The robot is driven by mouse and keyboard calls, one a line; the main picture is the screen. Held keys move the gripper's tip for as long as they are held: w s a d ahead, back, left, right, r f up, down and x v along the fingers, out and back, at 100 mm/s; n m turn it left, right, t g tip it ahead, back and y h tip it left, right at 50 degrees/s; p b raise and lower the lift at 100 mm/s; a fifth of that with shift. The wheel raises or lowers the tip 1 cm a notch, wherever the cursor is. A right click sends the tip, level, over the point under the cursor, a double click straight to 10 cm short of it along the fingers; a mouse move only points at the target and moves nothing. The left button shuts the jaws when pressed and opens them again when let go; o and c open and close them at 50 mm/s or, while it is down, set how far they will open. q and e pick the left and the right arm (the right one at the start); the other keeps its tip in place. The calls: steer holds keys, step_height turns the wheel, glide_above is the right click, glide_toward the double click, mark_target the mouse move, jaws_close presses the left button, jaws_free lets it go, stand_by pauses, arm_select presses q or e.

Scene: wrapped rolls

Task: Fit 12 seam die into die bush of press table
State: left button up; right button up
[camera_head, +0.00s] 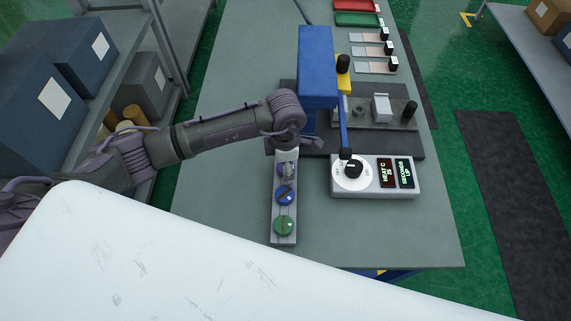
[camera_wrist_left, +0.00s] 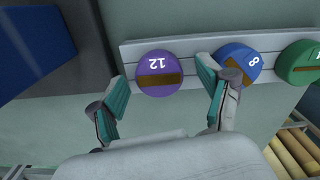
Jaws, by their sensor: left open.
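The 12 seam die is a purple disc (camera_wrist_left: 158,66) marked 12 with a brown bar across it. It sits at one end of a grey rack (camera_wrist_left: 190,45), beside a blue die marked 8 (camera_wrist_left: 237,60) and a green die (camera_wrist_left: 300,62). My left gripper (camera_wrist_left: 161,88) is open, its teal-padded fingers on either side of the purple die; contact is unclear. In the head view, my left gripper (camera_head: 287,165) is over the rack's far end and mostly hides the purple die. The press table (camera_head: 385,140) is a dark plate right of the rack; I cannot clearly make out its die bush.
A blue press column (camera_head: 316,65) with a lever stands close behind the rack. A control box (camera_head: 375,177) with a dial and displays stands right of it. Red (camera_head: 355,5) and green trays (camera_head: 358,19) lie farther back. The bench left of the rack is clear.

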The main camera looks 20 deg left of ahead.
arm_select(q)
steer(key=shift+w, duration=0.1)
steer(key=c, duration=1.5)
